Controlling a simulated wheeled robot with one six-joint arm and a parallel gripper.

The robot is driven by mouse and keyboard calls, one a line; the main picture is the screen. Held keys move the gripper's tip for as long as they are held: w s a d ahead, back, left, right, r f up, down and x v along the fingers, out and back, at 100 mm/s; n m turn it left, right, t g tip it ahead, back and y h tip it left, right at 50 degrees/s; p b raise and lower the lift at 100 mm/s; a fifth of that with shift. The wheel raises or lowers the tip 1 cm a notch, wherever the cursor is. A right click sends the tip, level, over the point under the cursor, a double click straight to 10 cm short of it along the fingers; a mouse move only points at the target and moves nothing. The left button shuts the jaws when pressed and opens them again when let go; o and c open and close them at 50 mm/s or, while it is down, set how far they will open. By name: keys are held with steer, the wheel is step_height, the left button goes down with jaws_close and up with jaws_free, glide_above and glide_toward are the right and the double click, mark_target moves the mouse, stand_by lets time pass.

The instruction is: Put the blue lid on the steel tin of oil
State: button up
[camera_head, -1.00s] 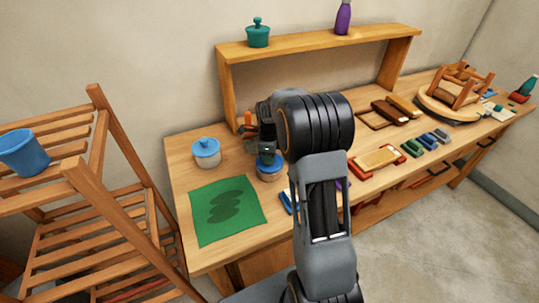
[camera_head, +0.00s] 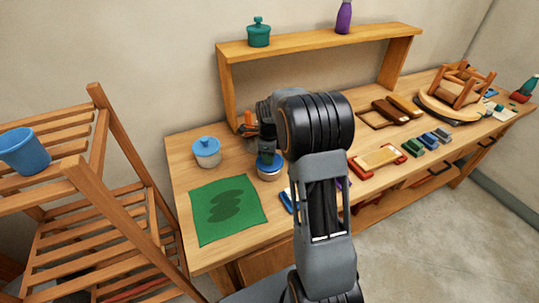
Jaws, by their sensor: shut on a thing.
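My gripper (camera_head: 268,152) is over the workbench, pointing down, shut on a blue lid (camera_head: 267,160). The lid is at the top of a pale, round tin (camera_head: 271,174), which stands on the bench behind the green mat. My arm hides part of both, and I cannot tell whether the lid is seated on the rim or just above it.
A green mat (camera_head: 253,225) with dark stains lies at the bench's front left. Blue blocks (camera_head: 286,200) lie beside my arm. A wooden shelf (camera_head: 300,43) stands behind, holding a teal pot (camera_head: 259,33). A slatted rack (camera_head: 110,200) with a blue bucket (camera_head: 24,151) is left.

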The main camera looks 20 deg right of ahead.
steer(key=shift+f+b, duration=0.3)
steer(key=shift+f, duration=0.15)
steer(key=o, duration=1)
steer(key=shift+o, duration=0.4)
steer(key=o, duration=0.6)
steer(key=shift+o, duration=0.2)
steer(key=shift+r, duration=0.2)
steer(key=shift+r+p, duration=2.6)
steer(key=shift+r, duration=0.7)
